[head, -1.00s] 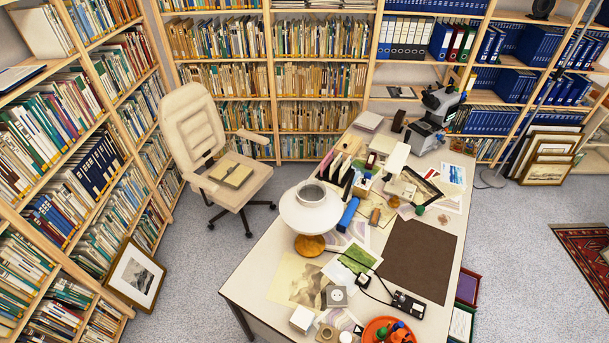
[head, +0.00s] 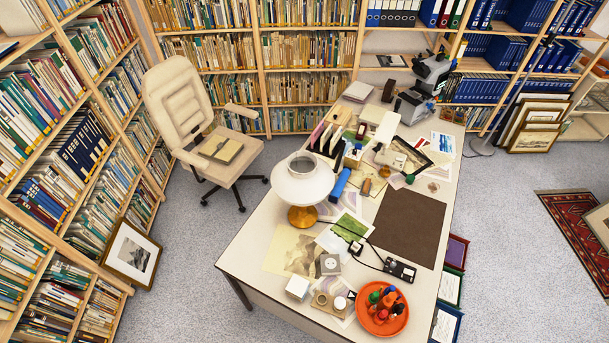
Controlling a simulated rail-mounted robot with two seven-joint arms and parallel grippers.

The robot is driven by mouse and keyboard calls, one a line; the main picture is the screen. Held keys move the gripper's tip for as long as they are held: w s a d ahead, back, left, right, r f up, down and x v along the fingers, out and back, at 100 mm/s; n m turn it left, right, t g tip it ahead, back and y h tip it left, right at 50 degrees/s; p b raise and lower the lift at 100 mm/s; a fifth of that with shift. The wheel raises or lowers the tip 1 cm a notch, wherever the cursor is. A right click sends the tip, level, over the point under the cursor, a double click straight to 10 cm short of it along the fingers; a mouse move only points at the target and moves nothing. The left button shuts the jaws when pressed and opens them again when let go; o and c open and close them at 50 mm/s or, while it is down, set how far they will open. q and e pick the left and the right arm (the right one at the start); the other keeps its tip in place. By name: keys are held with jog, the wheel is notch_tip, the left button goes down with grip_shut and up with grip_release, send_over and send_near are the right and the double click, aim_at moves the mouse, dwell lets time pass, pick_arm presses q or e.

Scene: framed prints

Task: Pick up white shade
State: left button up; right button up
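The white shade (head: 302,180) is a rounded, glossy white lamp shade with an open ring at its top. It sits upright on an amber-coloured lamp base (head: 302,216) on the left part of the desk (head: 249,252). Neither of my grippers shows in the head view, and nothing is touching the shade.
A blue cylinder (head: 341,183) lies just right of the shade. Papers, a dark brown mat (head: 409,228), a white box (head: 297,287) and an orange tray (head: 382,312) with small coloured items cover the desk. A cream chair (head: 200,125) stands behind left.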

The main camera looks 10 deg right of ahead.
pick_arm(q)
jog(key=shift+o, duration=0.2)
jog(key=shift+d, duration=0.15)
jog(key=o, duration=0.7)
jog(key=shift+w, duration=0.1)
